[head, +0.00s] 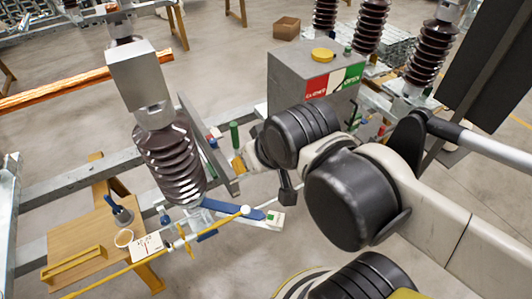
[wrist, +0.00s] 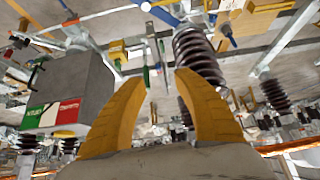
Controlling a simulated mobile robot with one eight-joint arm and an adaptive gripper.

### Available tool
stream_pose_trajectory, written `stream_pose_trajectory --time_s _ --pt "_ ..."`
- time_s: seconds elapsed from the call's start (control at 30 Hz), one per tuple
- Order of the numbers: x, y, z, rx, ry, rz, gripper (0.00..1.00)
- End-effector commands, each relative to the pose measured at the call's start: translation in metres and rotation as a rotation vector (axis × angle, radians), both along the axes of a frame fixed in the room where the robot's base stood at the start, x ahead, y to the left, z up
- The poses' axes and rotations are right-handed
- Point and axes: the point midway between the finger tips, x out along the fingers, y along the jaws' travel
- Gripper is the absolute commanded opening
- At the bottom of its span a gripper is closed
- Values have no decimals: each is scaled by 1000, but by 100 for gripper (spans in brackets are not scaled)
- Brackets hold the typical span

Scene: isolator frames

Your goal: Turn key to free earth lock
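My gripper (wrist: 160,80) shows two curved yellow fingers spread apart in the wrist view, with nothing visible between them. In the head view only a small yellow part of my gripper (head: 239,165) shows beside the steel frame; the rest is behind my arm. The grey mechanism box (head: 295,70) carries a red and green label and a yellow cap on top. The box also shows at the left in the wrist view (wrist: 75,85), with the label upside down. A green upright handle (head: 234,135) stands near the gripper. I cannot pick out the key or the earth lock clearly.
A brown ribbed insulator (head: 170,155) stands left of my gripper, by the steel beam (head: 75,180). A wooden bench (head: 85,240) holds a cup and tools. A yellow rod (head: 150,260) crosses the front. Further insulators (head: 430,55) stand at the right behind my arm.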

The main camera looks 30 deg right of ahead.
Motion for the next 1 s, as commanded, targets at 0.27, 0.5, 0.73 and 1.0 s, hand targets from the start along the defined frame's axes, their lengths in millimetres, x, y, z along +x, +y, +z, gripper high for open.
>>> stream_pose_trajectory --time_s 0.27,0.5,0.73,1.0 --pt "30 -14 -19 6 -2 -5 36" --pt "115 -74 -84 14 -30 -5 36" --pt "177 -153 -164 11 -79 -3 36" --pt "199 -199 -210 -1 -112 -1 36"
